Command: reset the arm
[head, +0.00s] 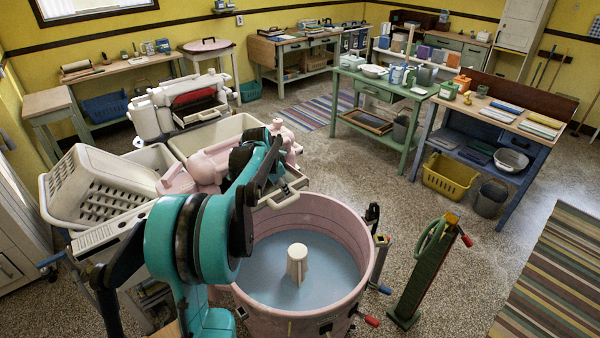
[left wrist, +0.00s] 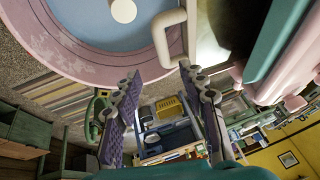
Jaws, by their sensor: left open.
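My left arm, teal and black, comes in from the lower left in the head view and reaches over the left side of a pink washer tub (head: 275,322). The tub holds bluish water (head: 325,270) and a cream agitator post (head: 297,262). In the left wrist view my left gripper (left wrist: 160,74) has its two padded fingers spread with nothing between them. The tub's pink rim (left wrist: 75,65) and a pale bent handle (left wrist: 162,38) show just beyond the fingertips. In the head view the fingers are hard to make out behind the arm. My right gripper is not in view.
A white laundry basket (head: 95,190) and a pink wringer assembly (head: 212,160) crowd the left. A green post stand (head: 422,270) is right of the tub. A green table (head: 378,95) and blue bench (head: 500,125) stand farther back. Speckled floor between is mostly clear.

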